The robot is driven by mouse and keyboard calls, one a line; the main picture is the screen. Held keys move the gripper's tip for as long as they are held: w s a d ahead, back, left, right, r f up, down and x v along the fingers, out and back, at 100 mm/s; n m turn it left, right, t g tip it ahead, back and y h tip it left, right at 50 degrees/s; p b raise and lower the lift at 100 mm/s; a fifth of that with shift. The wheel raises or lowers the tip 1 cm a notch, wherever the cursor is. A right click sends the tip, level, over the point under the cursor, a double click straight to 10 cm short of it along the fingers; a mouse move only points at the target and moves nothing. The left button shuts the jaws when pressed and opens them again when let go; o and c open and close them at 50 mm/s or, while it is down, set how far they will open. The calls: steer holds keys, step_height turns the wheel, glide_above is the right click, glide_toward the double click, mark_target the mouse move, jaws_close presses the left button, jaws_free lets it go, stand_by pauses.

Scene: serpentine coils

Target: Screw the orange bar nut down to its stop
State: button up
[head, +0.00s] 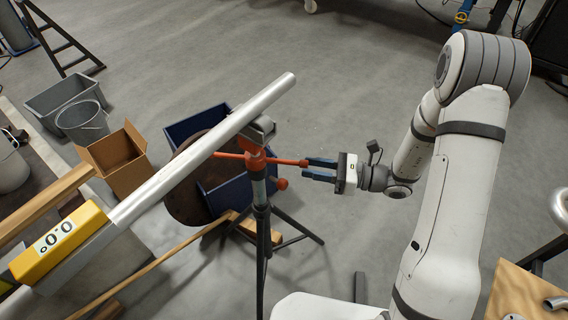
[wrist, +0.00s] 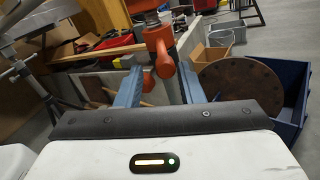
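The orange bar nut (head: 254,160) sits around the upper part of a dark tripod stand's post, with its orange bar sticking out to the left and right. The bar's right end reaches toward my gripper (head: 307,168), whose two blue fingers point left at it. In the wrist view, the orange bar end (wrist: 163,62) shows between the tips of my gripper (wrist: 162,75). The fingers are apart, with a gap beside the orange part, so my gripper looks open. The nut's threads and its distance from the stop cannot be made out.
A blue bin (head: 232,190) with a brown disc and a cardboard box (head: 125,172) stand behind.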

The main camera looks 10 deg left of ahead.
mark_target(284, 163)
steer(key=a, duration=0.8)
steer(key=shift+s+r, duration=0.1)
steer(key=shift+s, duration=0.1)
steer(key=shift+d, duration=0.1)
steer(key=shift+c, duration=0.3)
jaws_close()
